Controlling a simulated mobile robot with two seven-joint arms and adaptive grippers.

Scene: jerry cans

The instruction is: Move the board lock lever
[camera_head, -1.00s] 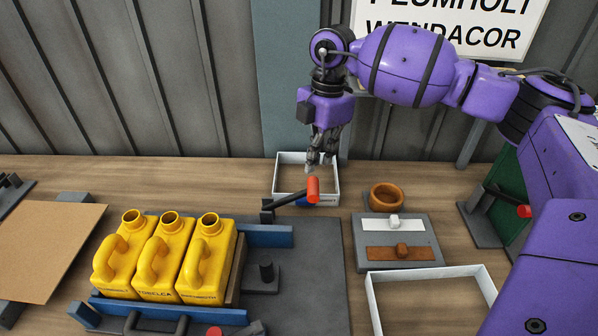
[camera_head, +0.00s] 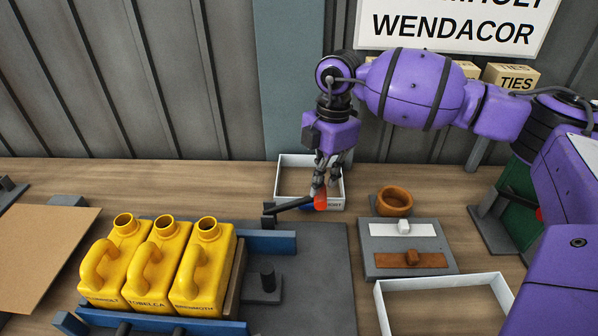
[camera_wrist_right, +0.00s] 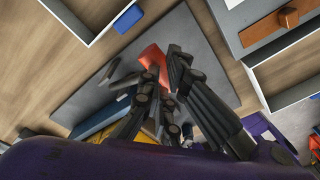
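The board lock lever is a black bar with a red-orange grip (camera_head: 321,203), at the back right of the grey board (camera_head: 320,280). My right gripper (camera_head: 325,186) is over the grip, pointing down, with its fingers at the grip's upper end. In the right wrist view the red grip (camera_wrist_right: 154,62) shows between and beyond the dark fingers (camera_wrist_right: 165,85), which look apart; whether they touch it I cannot tell. Three yellow jerry cans (camera_head: 155,265) stand in a row on the board between blue rails (camera_head: 268,242). My left gripper is not in view.
A white open box (camera_head: 283,180) stands right behind the lever. To the right are a brown ring (camera_head: 394,200), a grey plate with two sliders (camera_head: 410,270) and another white tray (camera_head: 445,284). A brown panel (camera_head: 40,255) lies at left.

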